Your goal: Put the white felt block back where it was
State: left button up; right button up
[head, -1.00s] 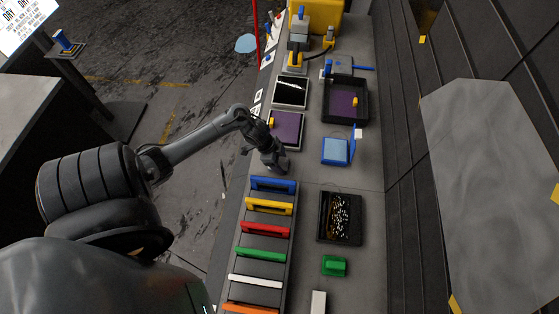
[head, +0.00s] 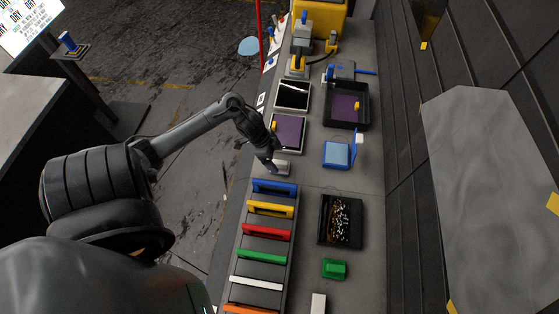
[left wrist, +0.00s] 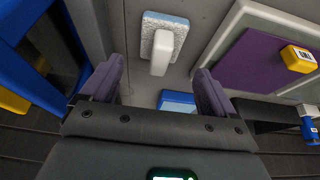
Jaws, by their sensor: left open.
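A white block with a raised white handle and a pale blue, speckled base, which I take for the white felt block (head: 282,167), rests on the bench between the purple panel and the blue-handled tool. It also shows in the left wrist view (left wrist: 162,42), upright on the grey surface. My left gripper (head: 271,168) is beside it, on its left in the head view. In the left wrist view its two purple-grey fingers (left wrist: 157,85) are spread apart with nothing between their tips, and the block is ahead of them. My right gripper is not in view.
The purple panel (head: 288,132) with a yellow block lies just beyond. A rack of coloured tools (head: 262,243) is on the near side. A blue tray (head: 336,154), a dark tray (head: 325,222), a green block (head: 334,269) and another white block (head: 318,304) stand to the right.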

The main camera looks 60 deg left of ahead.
pick_arm(q)
jog(key=shift+v, duration=3)
jog(key=shift+p, duration=0.3)
